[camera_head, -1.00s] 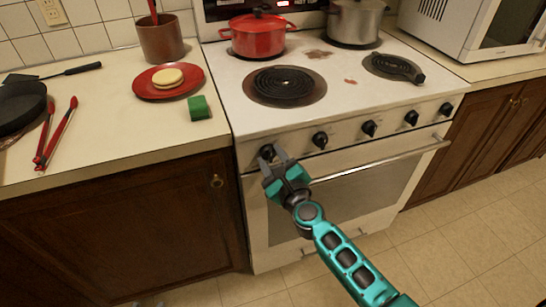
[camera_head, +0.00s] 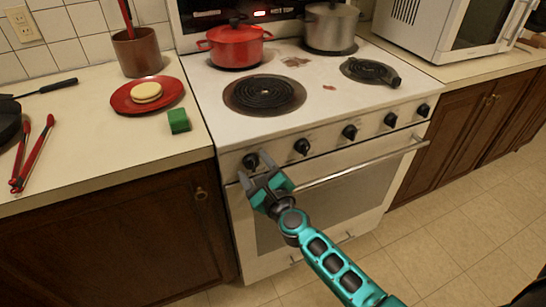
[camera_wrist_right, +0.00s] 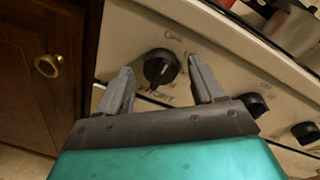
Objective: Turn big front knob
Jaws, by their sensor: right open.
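The stove's front panel carries a row of black knobs. The leftmost knob (camera_head: 251,161) is just beyond my right gripper (camera_head: 256,177), which is open. In the right wrist view this knob (camera_wrist_right: 160,67) shows between and beyond the two spread fingers of my gripper (camera_wrist_right: 160,88), with a pale pointer mark low on its face. I see no finger closed on it. Other knobs, such as the second one (camera_head: 302,147) and the middle one (camera_head: 349,132), sit to the right. My left gripper is not in view.
The oven door handle (camera_head: 360,164) sticks out below the knobs. A red pot (camera_head: 235,47) and a grey pot (camera_head: 330,27) stand on the back burners. The left counter holds a red plate (camera_head: 119,103), a green sponge (camera_head: 179,121) and red tongs (camera_head: 35,150).

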